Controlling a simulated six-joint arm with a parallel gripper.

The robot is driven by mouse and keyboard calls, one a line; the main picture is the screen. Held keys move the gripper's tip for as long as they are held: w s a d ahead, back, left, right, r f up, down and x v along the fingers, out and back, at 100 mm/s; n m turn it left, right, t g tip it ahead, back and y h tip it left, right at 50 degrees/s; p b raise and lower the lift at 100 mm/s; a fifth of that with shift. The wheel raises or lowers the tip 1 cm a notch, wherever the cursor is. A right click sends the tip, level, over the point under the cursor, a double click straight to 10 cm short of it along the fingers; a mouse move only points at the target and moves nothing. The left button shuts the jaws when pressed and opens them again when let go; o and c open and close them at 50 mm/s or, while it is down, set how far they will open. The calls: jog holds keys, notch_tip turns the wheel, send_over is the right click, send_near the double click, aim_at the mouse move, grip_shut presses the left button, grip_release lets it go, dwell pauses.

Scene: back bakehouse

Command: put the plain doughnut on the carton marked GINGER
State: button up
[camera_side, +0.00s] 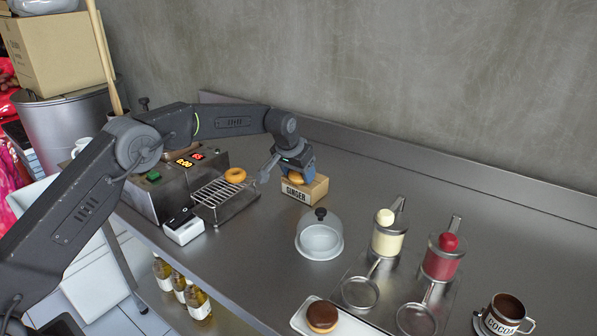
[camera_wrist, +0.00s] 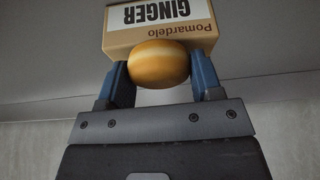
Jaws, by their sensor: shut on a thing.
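My gripper (camera_side: 293,176) is shut on the plain doughnut (camera_side: 296,181), a golden one with a paler band. In the wrist view the doughnut (camera_wrist: 158,63) sits between my two blue fingers. The carton marked GINGER (camera_side: 306,192) is a small brown box on the steel worktop, with a white label. The doughnut is right at the carton's top in the side view, partly hidden by my fingers; I cannot tell whether it touches. In the wrist view the carton (camera_wrist: 197,45) lies just beyond the doughnut.
A ring doughnut (camera_side: 235,175) lies on a wire rack (camera_side: 212,196) left of the carton. A glass dome (camera_side: 320,240) stands in front. Two pump pots (camera_side: 388,240) (camera_side: 440,258), a chocolate-topped doughnut (camera_side: 322,317) on a tray and a cocoa mug (camera_side: 505,314) are at right. The worktop behind is clear.

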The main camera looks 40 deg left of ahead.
jog(key=shift+f, duration=0.15)
jog(key=o, duration=0.7)
jog(key=shift+o, duration=0.2)
jog(key=shift+s+r, duration=0.1)
jog(key=shift+r, duration=0.45)
jog(key=v, duration=1.1)
jog(key=shift+s+r, duration=0.15)
jog(key=shift+s, duration=0.1)
